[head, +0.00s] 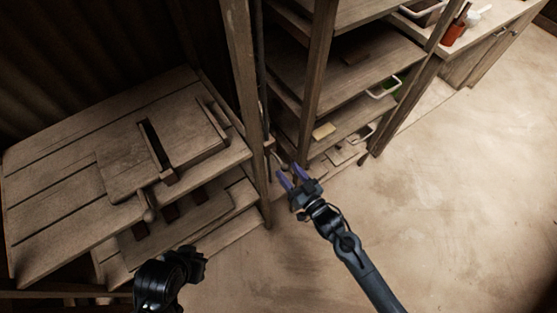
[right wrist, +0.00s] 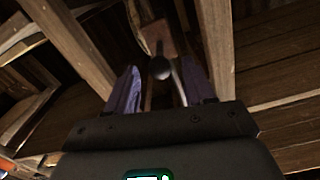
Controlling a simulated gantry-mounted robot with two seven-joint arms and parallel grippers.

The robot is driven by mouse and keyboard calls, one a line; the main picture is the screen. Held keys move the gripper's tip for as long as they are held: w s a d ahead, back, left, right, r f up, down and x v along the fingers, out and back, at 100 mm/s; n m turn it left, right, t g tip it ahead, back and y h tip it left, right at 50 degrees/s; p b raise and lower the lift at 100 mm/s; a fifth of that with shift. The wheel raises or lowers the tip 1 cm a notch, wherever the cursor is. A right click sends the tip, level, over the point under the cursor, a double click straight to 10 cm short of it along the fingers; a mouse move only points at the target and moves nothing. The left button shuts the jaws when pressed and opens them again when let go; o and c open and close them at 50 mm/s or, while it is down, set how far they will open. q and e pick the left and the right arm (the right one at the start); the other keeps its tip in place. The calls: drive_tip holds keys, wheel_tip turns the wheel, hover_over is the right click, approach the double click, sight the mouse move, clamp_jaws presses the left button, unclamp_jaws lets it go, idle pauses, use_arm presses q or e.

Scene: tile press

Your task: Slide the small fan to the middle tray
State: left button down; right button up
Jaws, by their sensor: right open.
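I cannot make out a small fan or say which shelf is the middle tray. My right gripper (head: 291,176) is open, its purple fingers reaching toward the lower end of a wooden post beside the shelf rack. A dark round knob (right wrist: 160,69) shows between its fingers (right wrist: 153,92) in the right wrist view, apart from them as far as I can tell. A reddish-brown block (right wrist: 157,36) is behind the knob. The gap between the fingers looks empty. My left gripper (head: 196,262) is low, in front of the wooden bench; its jaws are too dark to read.
The wooden bench (head: 55,190) at left carries a slotted press board. The shelf rack (head: 365,75) holds a tan block (head: 323,131) and white-rimmed trays (head: 384,90). Wooden posts (head: 243,80) stand close to my right gripper. The floor (head: 450,200) at right is clear.

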sight(282, 164)
drive_tip(key=b+x, duration=0.1)
drive_tip(key=x, duration=0.5)
drive_tip(key=shift+w+a+b, duration=0.15)
drive_tip(key=shift+w+b, duration=0.05)
drive_tip(key=shift+b, duration=0.1)
clamp_jaws()
